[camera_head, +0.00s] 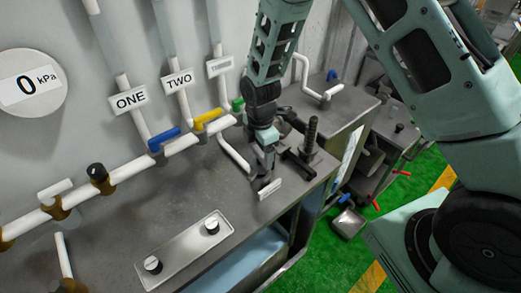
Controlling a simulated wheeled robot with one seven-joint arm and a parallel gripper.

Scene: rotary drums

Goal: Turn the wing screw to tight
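A dark threaded post (311,132) stands upright on the grey bench top, with a dark bar-like part (299,160) at its foot. I take this to be the wing screw, but its wings are not clear at this size. My gripper (264,168) points down just left of it, low over the bench near the front edge. A small white label plate (270,189) is right below and in front of my gripper. The fingers are small and partly merged with dark parts behind, so I cannot tell whether they are open or touching anything.
White pipes with blue (164,138), yellow (207,119) and green (238,104) valve handles run along the wall behind. A metal panel with two knobs (185,250) lies front left. A round gauge (31,87) reads 0 kPa. The bench's middle is clear.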

